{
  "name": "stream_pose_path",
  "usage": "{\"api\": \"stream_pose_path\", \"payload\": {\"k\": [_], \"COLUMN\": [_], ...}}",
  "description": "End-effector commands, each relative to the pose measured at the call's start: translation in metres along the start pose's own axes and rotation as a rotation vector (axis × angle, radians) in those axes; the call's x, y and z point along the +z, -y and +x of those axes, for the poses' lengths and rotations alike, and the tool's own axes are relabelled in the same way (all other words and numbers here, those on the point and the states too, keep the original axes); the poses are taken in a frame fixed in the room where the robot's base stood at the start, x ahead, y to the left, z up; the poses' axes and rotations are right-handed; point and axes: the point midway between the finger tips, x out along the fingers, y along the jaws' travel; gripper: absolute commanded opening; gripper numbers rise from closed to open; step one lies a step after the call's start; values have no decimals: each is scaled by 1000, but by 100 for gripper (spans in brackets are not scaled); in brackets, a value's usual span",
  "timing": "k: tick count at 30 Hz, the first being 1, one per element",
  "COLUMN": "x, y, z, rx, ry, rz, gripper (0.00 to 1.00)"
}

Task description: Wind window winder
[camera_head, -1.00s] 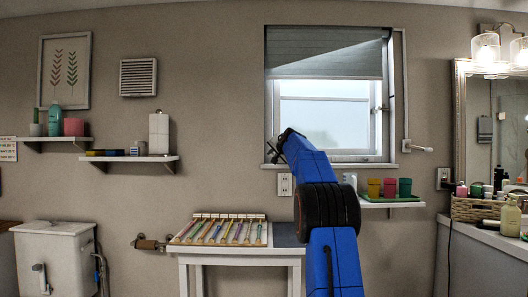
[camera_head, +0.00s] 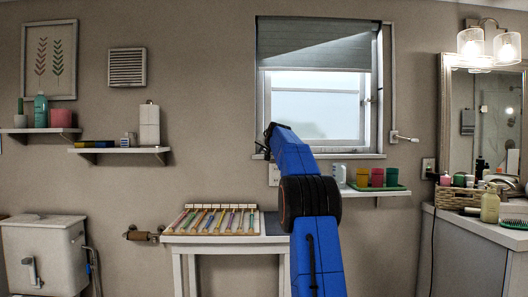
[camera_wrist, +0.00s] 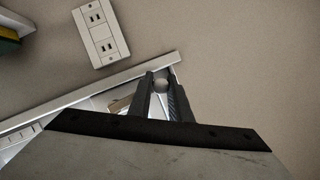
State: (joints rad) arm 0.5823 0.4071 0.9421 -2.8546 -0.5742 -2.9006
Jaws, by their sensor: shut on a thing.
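The window (camera_head: 312,105) is in the back wall, with a grey blind half down over it. My gripper (camera_head: 262,147) is at the lower left corner of its frame, small and dark in the head view. In the wrist view, my gripper (camera_wrist: 161,84) has its two dark fingers around a small grey round knob (camera_wrist: 160,85), by the end of the pale sill (camera_wrist: 95,92). It is shut on this knob, which appears to be the winder's.
A wall socket (camera_wrist: 101,34) is close to the gripper. A shelf with a green tray and coloured cups (camera_head: 377,178) is right of my arm. A white table (camera_head: 215,240) with coloured sticks stands below left. A white handle (camera_head: 405,137) sticks out right of the window.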

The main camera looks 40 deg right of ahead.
Motion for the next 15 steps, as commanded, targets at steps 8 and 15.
{"api": "stream_pose_path", "payload": {"k": [8, 15], "x": [10, 10], "y": [-2, -3], "z": [9, 9], "rx": [4, 4], "ry": [17, 17], "rz": [1, 1], "gripper": [0, 20]}}
